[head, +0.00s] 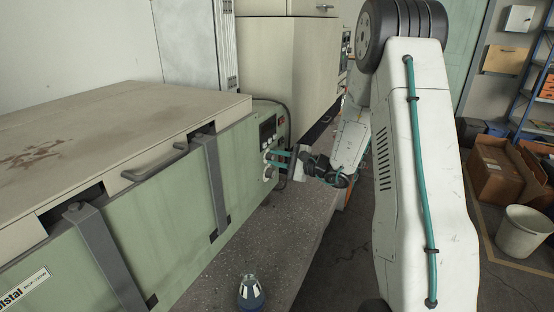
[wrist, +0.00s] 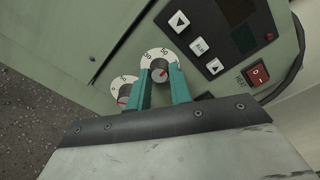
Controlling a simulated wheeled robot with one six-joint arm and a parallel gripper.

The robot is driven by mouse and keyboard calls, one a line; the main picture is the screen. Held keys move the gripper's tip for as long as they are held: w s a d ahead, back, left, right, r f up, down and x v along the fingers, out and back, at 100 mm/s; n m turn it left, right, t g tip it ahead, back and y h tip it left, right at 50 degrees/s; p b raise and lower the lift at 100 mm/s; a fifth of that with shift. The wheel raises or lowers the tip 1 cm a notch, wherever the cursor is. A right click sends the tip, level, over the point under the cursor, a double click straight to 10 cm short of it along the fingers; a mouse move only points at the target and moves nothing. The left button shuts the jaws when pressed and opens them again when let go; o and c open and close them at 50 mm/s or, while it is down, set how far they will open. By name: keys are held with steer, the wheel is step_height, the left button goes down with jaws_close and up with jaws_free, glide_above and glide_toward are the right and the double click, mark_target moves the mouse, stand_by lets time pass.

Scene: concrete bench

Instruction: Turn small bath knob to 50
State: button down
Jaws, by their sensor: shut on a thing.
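A round grey knob (wrist: 158,75) with a red pointer mark sits on a white numbered dial (wrist: 153,54) in the wrist view. My gripper (wrist: 161,80) has its teal fingers on either side of this knob, shut on it. The pointer's exact reading is too small to tell. A second knob (wrist: 124,101) with its own white dial (wrist: 122,83) is at lower left, partly hidden by the left finger. No readable label shows which knob is the small bath's.
Arrow buttons (wrist: 179,21), a dark display (wrist: 236,10) and a red switch (wrist: 257,74) are close to the right of the knob. A blue and white bottle (head: 251,292) stands on the concrete bench (head: 290,235). A cream cabinet (head: 285,55) rises behind.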

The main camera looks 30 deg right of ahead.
steer(key=shift+n, duration=2.1)
steer(key=c, duration=1.3)
jaws_free()
steer(key=shift+o, duration=0.2)
steer(key=shift+s, duration=0.1)
steer(key=v, duration=0.7)
steer(key=shift+s+d, duration=0.2)
steer(key=shift+s, duration=0.15)
